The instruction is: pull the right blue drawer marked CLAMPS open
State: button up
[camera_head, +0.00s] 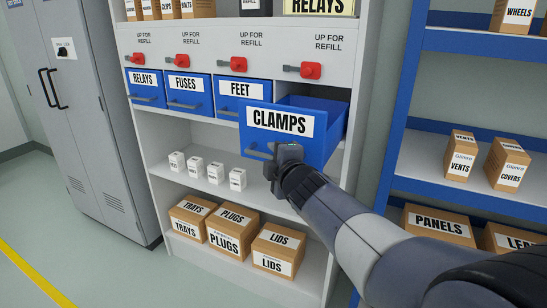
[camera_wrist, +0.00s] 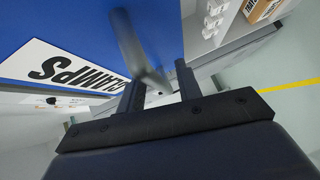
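The blue CLAMPS drawer (camera_head: 308,149) is the rightmost in its row and stands well out of the cabinet, its inside showing behind the front. Its grey handle (camera_head: 259,154) is partly hidden by my gripper (camera_head: 272,168), which is at the handle's right part. In the wrist view, the blue drawer front (camera_wrist: 75,25) and upside-down CLAMPS label (camera_wrist: 75,68) are close. The handle (camera_wrist: 140,50) reaches between the two dark fingers of my gripper (camera_wrist: 160,88). A gap shows beside the handle, so the fingers look open around it.
The RELAYS (camera_head: 145,89), FUSES (camera_head: 187,95) and FEET (camera_head: 239,98) drawers are shut to the left. Red levers (camera_head: 311,70) sit above. Small white boxes (camera_head: 215,173) stand on the shelf below. A blue rack (camera_head: 400,100) stands to the right.

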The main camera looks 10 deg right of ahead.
jog(key=p+v, duration=0.3)
jog(key=v, duration=0.7)
jog(key=shift+s, duration=0.25)
jog(key=b+x, duration=0.3)
jog(key=x, duration=0.7)
jog(key=shift+w, duration=0.3)
jog(key=shift+w+d, duration=0.1)
jog(key=shift+w, duration=0.15)
jog(key=shift+s+f, duration=0.1)
